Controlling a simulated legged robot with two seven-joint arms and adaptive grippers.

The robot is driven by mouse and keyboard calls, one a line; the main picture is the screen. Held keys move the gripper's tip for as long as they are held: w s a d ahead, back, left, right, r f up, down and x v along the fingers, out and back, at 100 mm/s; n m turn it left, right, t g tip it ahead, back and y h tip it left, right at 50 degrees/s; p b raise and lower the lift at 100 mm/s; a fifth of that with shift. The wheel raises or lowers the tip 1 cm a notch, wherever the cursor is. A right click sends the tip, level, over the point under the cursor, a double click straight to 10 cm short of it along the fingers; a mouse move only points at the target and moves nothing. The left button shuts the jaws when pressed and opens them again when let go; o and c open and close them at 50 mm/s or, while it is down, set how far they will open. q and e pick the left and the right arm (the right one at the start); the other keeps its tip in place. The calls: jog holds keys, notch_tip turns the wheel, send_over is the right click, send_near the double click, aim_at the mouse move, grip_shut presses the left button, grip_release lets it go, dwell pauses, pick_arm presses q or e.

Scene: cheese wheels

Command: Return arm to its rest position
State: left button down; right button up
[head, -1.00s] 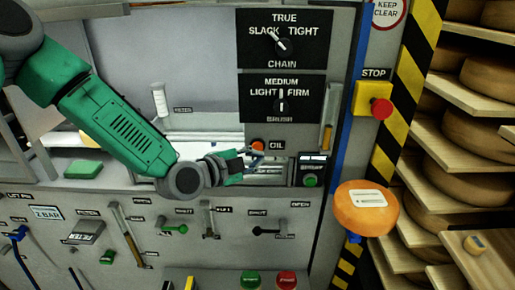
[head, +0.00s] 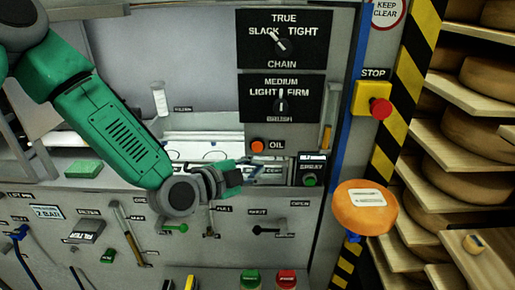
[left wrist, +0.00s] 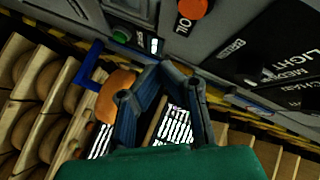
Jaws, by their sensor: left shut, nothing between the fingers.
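My left arm comes in from the left in the head view, and its gripper (head: 233,177) hangs in front of the panel, below the orange OIL button (head: 257,145) and left of the SPRAY box with its green button (head: 309,180). In the left wrist view the gripper's fingertips (left wrist: 172,68) meet with nothing between them. The OIL button (left wrist: 192,8) shows beyond them at the top. My right gripper is not in view.
The panel holds several levers and switches, with a green button (head: 250,280) and a red button (head: 287,280) at the bottom. An orange cheese wheel (head: 366,208) with a label is at the right. Shelves of cheese wheels (head: 455,185) stand at the far right. A red STOP button (head: 380,108) is above.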

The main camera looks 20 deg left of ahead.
pick_arm(q)
jog(key=s+a+f+n+g+y+b, duration=0.1)
jog(key=s+f+n+g+b, duration=0.15)
jog(key=s+f, duration=0.45)
jog(key=s+a+f+n+g+y+b, duration=0.1)
jog(key=s+f+n+g+b, duration=0.15)
jog(key=f, duration=0.85)
jog(key=s+a+f+n+g+y+b, duration=0.1)
jog(key=s+f+n+g, duration=0.15)
jog(key=s+f, duration=0.45)
jog(key=s+a+f+n+g+y+b, duration=0.2)
jog(key=s+a+f+n, duration=0.2)
jog(key=s+f, duration=0.3)
jog(key=s+a+f+n+g+y+b, duration=0.2)
jog(key=s+a+f+n, duration=0.3)
jog(key=s, duration=0.6)
notch_tip(320, 180, down, 2)
jog(key=shift+g+b, duration=0.7)
jog(key=shift+g, duration=0.05)
jog(key=shift+w, duration=0.15)
jog(key=c, duration=2.2)
grip_release()
